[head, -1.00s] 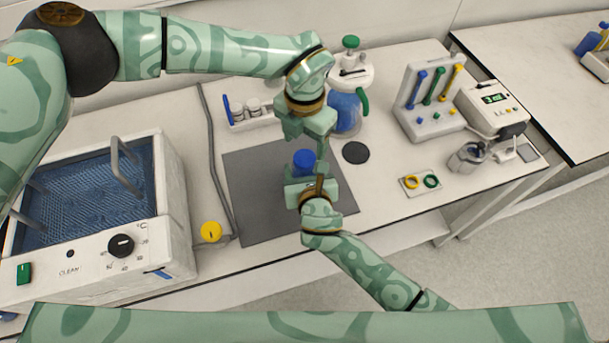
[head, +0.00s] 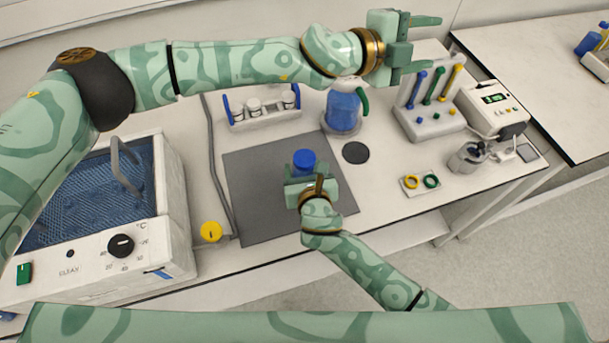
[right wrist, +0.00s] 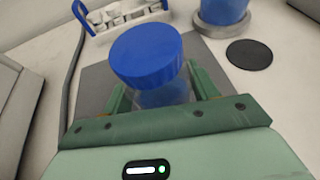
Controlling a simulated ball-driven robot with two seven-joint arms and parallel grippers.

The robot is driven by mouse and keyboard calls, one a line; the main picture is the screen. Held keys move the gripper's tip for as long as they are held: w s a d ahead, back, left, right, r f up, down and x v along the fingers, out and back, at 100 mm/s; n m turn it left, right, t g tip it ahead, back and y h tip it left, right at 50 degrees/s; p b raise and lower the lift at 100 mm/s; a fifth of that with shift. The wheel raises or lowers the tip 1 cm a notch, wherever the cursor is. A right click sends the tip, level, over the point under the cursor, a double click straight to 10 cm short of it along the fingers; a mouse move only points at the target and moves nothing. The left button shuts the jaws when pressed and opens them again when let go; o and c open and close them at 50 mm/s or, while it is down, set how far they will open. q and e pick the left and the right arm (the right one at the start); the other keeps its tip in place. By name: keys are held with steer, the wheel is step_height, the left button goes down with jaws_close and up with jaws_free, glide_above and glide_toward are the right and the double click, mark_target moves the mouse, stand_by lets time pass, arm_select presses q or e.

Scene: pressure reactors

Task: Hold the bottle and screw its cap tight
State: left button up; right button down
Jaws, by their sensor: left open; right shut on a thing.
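The bottle's blue cap (head: 304,161) shows above my right gripper (head: 311,183) in the head view. In the right wrist view the blue cap (right wrist: 147,55) sits on the clear bottle (right wrist: 165,93), and my right gripper's fingers are shut around the bottle's body. The bottle stands over the grey mat (head: 260,200); its base is hidden. I cannot tell how tight the cap is. My left gripper (head: 425,44) is open and empty, raised high above the back of the bench, apart from the bottle, its fingers pointing right.
A rack of white-lidded jars (head: 262,113) and a large blue vessel (head: 343,112) stand behind the mat. A tube stand (head: 432,122) and a device with a display (head: 492,105) are right. A water bath (head: 165,240) is left. A dark disc (head: 355,152) lies flat beside the mat.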

arm_select(q)
steer(key=w+a+n+t+y, duration=0.4)
steer(key=w+a+n+t, duration=0.15)
steer(key=n, duration=0.35)
steer(key=n+g+y, duration=0.9)
steer(key=g+y, duration=0.2)
steer(key=g, duration=0.1)
glide_toward(304, 157)
steer(key=shift+s+d, duration=0.1)
steer(key=shift+d, duration=0.05)
steer(key=shift+f, duration=0.1)
steer(key=shift+f, duration=4)
